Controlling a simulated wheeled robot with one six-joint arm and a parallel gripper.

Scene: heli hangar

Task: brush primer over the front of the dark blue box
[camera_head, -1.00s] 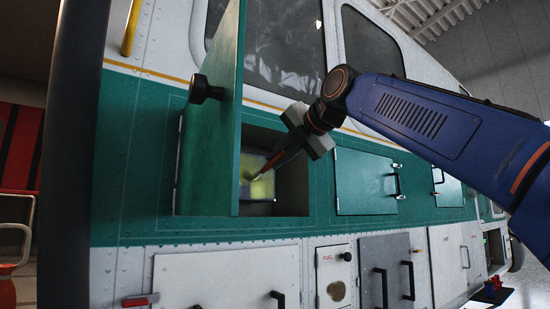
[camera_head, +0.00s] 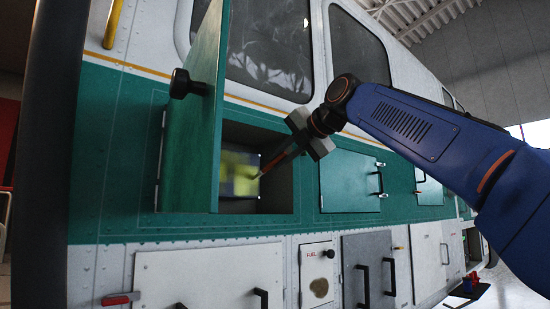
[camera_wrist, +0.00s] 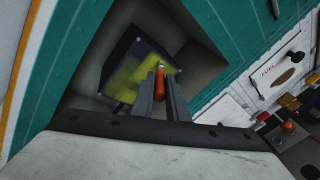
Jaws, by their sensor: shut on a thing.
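The dark blue box (camera_wrist: 121,60) sits inside an open compartment of the helicopter's side. Yellow-green primer (camera_wrist: 137,77) covers part of its front in the wrist view. In the head view the box shows behind the open door, with primer (camera_head: 238,174) over much of the visible front and a darker strip (camera_head: 248,160) at its edge. My gripper (camera_wrist: 168,92) is shut on a brush (camera_wrist: 160,82) with an orange-red handle. The brush (camera_head: 280,158) points into the compartment, its tip at or close to the box front. The bristles are hidden in the wrist view.
The open green door (camera_head: 205,110) with a black knob stands left of the compartment and hides part of it. A closed green hatch (camera_head: 349,181) is at the right. Below are a white panel (camera_head: 210,275) and a fuel hatch (camera_head: 317,272).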

